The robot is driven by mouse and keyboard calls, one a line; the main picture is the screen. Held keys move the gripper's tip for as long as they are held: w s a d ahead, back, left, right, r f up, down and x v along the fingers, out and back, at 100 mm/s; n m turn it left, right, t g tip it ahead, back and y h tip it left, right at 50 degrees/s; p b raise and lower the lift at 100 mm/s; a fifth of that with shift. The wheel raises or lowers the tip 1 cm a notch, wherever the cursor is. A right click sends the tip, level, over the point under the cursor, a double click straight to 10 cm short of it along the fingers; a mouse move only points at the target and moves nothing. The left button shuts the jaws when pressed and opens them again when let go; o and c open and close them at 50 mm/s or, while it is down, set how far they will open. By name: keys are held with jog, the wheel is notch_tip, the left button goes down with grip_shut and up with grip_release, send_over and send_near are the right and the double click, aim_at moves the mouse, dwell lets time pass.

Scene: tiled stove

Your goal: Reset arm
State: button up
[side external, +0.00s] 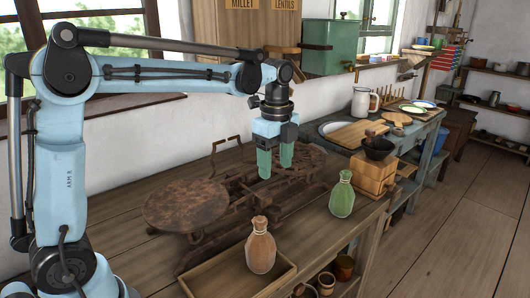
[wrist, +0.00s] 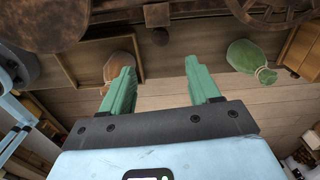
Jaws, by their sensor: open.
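My gripper (side external: 275,168) hangs pointing down above the rusty balance scale, its two green fingers apart with nothing between them. In the wrist view my gripper (wrist: 158,68) is also open and empty, with bare wooden table between the fingertips. A brown corked flask (side external: 260,252) stands upright in a shallow wooden tray (side external: 206,275) at the front of the table; it is partly hidden by a finger in the wrist view (wrist: 114,64). A green flask (side external: 342,198) stands upright near the table's right edge and also shows in the wrist view (wrist: 246,57). The gripper touches neither flask.
The scale's left round pan (side external: 186,205) lies nearest my arm; its right side is partly behind the gripper. A wooden grinder (side external: 374,178) stands beyond the green flask. Pots sit on a shelf below the table.

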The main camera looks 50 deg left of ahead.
jog(key=n, duration=0.2)
send_over(275, 209)
jog(key=shift+f, duration=3.75)
jog(key=shift+r, duration=0.1)
jog(key=shift+r+m, duration=2.2)
jog(key=shift+r, duration=0.75)
